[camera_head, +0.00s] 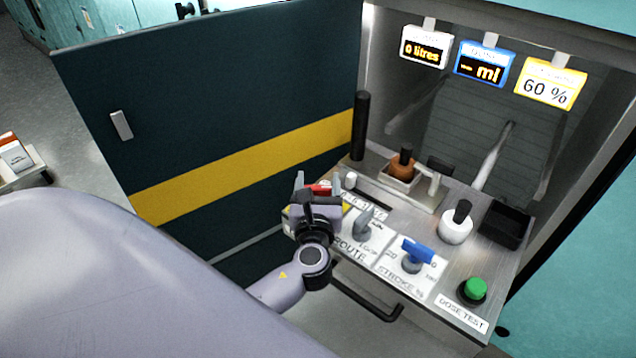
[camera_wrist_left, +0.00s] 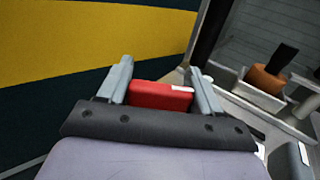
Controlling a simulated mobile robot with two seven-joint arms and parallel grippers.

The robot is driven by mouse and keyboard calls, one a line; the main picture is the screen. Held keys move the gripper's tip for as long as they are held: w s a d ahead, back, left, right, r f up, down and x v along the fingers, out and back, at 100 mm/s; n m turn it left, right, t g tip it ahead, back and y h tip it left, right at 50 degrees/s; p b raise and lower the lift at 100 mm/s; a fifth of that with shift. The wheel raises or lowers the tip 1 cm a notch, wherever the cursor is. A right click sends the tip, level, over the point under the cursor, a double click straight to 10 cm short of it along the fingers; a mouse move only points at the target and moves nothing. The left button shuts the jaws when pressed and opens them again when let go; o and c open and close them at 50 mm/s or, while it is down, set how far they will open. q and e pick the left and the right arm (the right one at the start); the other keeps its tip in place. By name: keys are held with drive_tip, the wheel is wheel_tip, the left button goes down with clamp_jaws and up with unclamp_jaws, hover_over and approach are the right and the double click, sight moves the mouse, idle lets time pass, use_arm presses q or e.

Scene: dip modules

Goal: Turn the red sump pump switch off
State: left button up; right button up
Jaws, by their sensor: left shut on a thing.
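The red sump pump switch (camera_head: 319,190) is at the left end of the metal control panel, mostly hidden behind my gripper in the head view. In the left wrist view the red switch handle (camera_wrist_left: 160,95), with a white mark on its right side, lies between the two grey fingers. My left gripper (camera_head: 317,188) is shut on it; its fingers also show in the left wrist view (camera_wrist_left: 158,88). The switch's base and label are hidden by the gripper. My right gripper is in neither view.
Right of the switch are a grey ROUTE lever (camera_head: 363,224), a blue STROKE lever (camera_head: 417,252) and a green DOSE TEST button (camera_head: 474,289). Behind stand an orange-brown pot (camera_head: 403,168), a white bottle (camera_head: 456,225) and a black tray (camera_head: 506,224). A dark door (camera_head: 230,110) stands left.

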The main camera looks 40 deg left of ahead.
use_arm(q)
drive_tip(key=shift+r+m+t+h+p, duration=0.1)
drive_tip(key=shift+m+t+h+p, duration=0.55)
drive_tip(key=shift+m+h, duration=0.35)
drive_tip(key=m+t+h, duration=0.1)
drive_tip(key=h, duration=0.1)
drive_tip(key=shift+d+h, duration=0.15)
drive_tip(key=shift+h, duration=0.15)
drive_tip(key=h, duration=0.1)
drive_tip(key=m+h, duration=0.2)
drive_tip(key=shift+w+d+f+t, duration=0.1)
drive_tip(key=shift+d+f+t, duration=0.1)
drive_tip(key=shift+f+t, duration=0.05)
drive_tip(key=shift+d+m+h+b, duration=0.2)
drive_tip(key=shift+m+h+b, duration=0.8)
drive_tip(key=shift+h, duration=0.6)
drive_tip(key=shift+r+h, duration=0.1)
drive_tip(key=shift+h, duration=0.2)
drive_tip(key=o, duration=1)
drive_tip(key=shift+c, duration=0.2)
